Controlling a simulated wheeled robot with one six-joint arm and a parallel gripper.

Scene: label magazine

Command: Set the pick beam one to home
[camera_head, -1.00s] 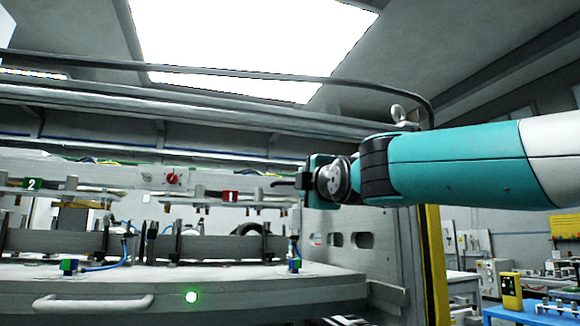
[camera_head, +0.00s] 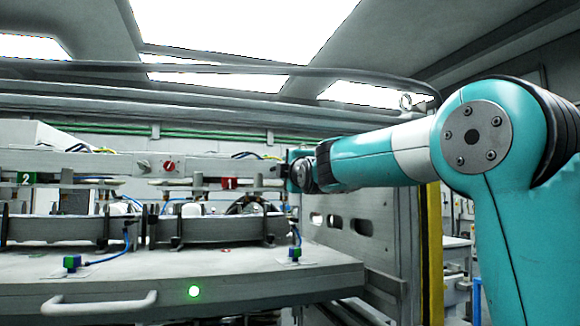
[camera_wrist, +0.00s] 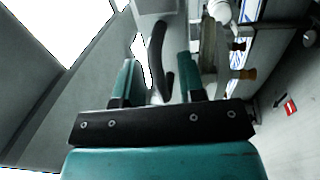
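Pick beam one, marked by a red "1" label (camera_head: 229,183), runs horizontally above the station's table in the head view. My gripper (camera_head: 287,171) is at the right end of this beam, its fingers mostly hidden by my wrist. In the wrist view my gripper (camera_wrist: 156,80) is open, with two teal fingers apart. A dark curved handle (camera_wrist: 157,58) stands between the fingers, with a visible gap on both sides. I cannot tell whether it touches either finger.
A second beam with a green "2" label (camera_head: 26,179) is at the left. The table front has a handle (camera_head: 98,304) and a lit green button (camera_head: 194,292). A grey side panel (camera_head: 350,226) and yellow post (camera_head: 433,235) stand right.

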